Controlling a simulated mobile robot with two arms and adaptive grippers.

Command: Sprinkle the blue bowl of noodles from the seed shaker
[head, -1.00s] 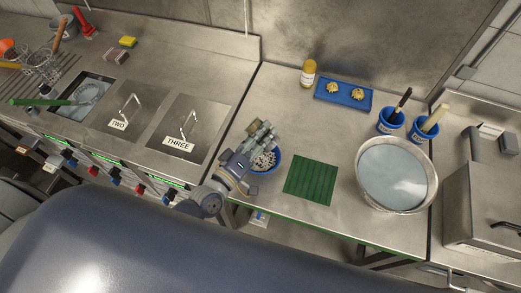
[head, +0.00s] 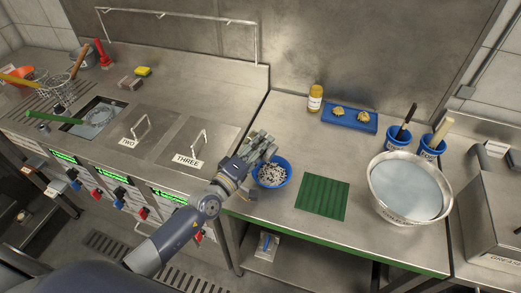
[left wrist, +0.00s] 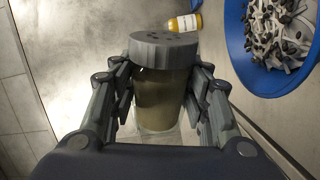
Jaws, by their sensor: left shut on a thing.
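My left gripper (head: 266,146) is at the back-left edge of the blue bowl (head: 287,180) in the head view. In the left wrist view my left gripper (left wrist: 165,95) is shut on the seed shaker (left wrist: 163,88), a clear jar with a grey, holed lid and dark olive contents. The blue bowl (left wrist: 238,72) also shows at the upper right of that view, beside the shaker and apart from it. The noodles (head: 271,173) in the bowl are pale with dark specks; they also show in the wrist view (left wrist: 282,30). My right gripper is not in view.
A green mat (head: 322,197) lies right of the bowl. Behind are a yellow-capped bottle (head: 315,98) and a blue tray (head: 362,125) with two pastries. A large steel bowl (head: 408,218) and two blue cups stand right. Lidded warmers (head: 197,142) are left.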

